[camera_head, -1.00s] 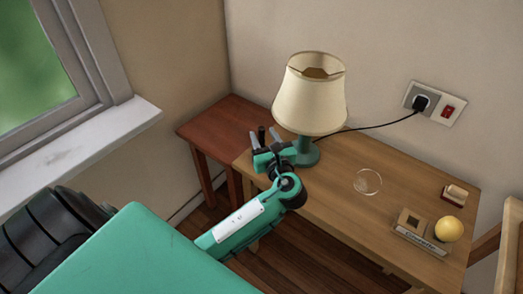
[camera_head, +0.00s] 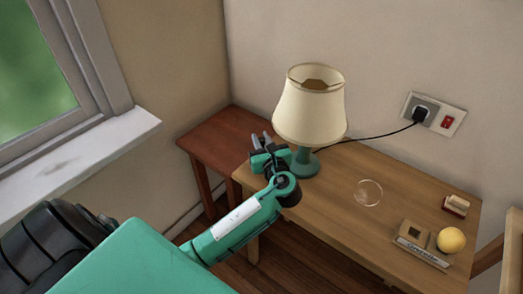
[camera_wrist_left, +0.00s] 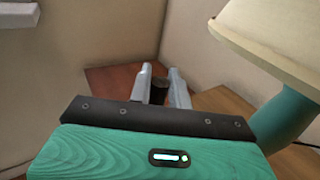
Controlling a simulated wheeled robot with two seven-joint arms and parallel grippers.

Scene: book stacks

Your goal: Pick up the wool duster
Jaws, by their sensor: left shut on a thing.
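My left gripper (camera_head: 262,141) is at the far left end of the wooden desk, left of the lamp base and near the red-brown side table. In the left wrist view its two grey fingers (camera_wrist_left: 158,88) are shut on a short dark cylinder, which I take to be part of the wool duster (camera_wrist_left: 158,91). No woolly part shows; the rest of it is hidden behind my gripper. In the head view the fingers hide the held thing. My right gripper is not in view.
A lamp (camera_head: 310,107) stands close to the right of my left gripper, its cord running to a wall socket (camera_head: 434,114). The desk (camera_head: 335,205) also holds a clear glass dish (camera_head: 368,193), a yellow ball (camera_head: 451,240) and small items. A red-brown side table (camera_head: 215,133) and window sill (camera_head: 80,150) are left.

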